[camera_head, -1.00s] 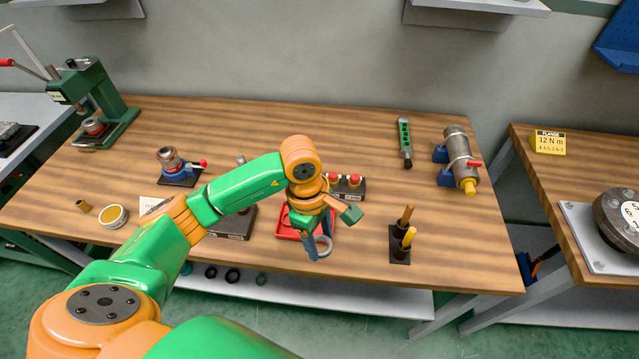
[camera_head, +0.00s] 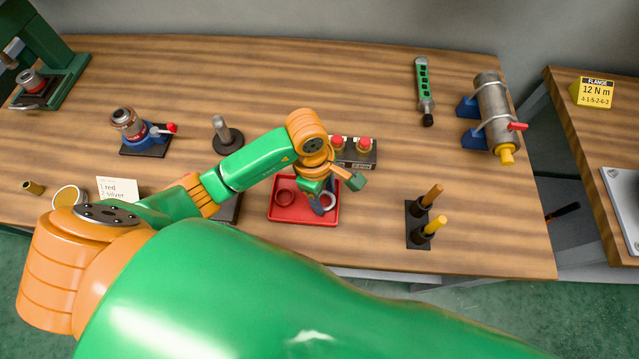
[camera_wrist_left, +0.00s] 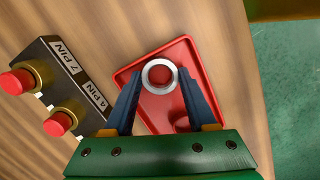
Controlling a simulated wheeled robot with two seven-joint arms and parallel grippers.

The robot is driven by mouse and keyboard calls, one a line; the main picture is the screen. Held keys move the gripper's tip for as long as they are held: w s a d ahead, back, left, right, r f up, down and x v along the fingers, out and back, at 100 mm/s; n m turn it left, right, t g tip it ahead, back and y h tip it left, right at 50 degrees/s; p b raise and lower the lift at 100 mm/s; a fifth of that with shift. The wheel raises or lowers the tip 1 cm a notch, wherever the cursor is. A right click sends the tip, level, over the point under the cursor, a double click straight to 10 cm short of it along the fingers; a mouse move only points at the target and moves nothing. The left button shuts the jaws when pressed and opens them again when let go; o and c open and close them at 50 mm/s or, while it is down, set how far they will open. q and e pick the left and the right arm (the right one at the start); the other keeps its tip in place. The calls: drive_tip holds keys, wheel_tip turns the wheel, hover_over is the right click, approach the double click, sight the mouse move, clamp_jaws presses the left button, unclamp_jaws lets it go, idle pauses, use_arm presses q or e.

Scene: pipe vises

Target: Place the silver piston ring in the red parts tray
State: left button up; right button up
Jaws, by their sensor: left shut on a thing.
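The silver piston ring (camera_head: 328,203) is at the right part of the red parts tray (camera_head: 304,220). In the left wrist view the silver ring (camera_wrist_left: 147,84) sits between the fingertips of my left gripper (camera_wrist_left: 159,80), which is shut on it. Tray red shows through its middle. I cannot tell whether the ring touches the tray floor. A red ring (camera_head: 285,197) lies in the tray's left part. It also shows in the left wrist view (camera_wrist_left: 182,122), partly hidden by a finger. My left gripper (camera_head: 323,205) points down into the tray. My right gripper is not in view.
A block with red caps (camera_head: 353,150) stands just behind the tray. A black stand with two yellow-orange pegs (camera_head: 418,228) is to the right. A card (camera_head: 117,189) reads "1 red, 2 silver".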

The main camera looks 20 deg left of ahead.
use_arm(q)
drive_tip(key=shift+w+a, duration=0.1)
drive_tip(key=shift+w, duration=0.05)
drive_tip(key=o, duration=1)
drive_tip(key=shift+o, duration=0.3)
drive_tip(key=shift+s+d+r, duration=0.1)
drive_tip(key=shift+s+d, duration=0.1)
drive_tip(key=shift+d, duration=0.05)
drive_tip(key=shift+w+a+r, duration=0.1)
drive_tip(key=shift+a+r, duration=0.05)
drive_tip(key=shift+r, duration=0.2)
wheel_tip(320, 180, up, 11)
drive_tip(key=a, duration=0.1)
drive_tip(key=shift+a, duration=0.35)
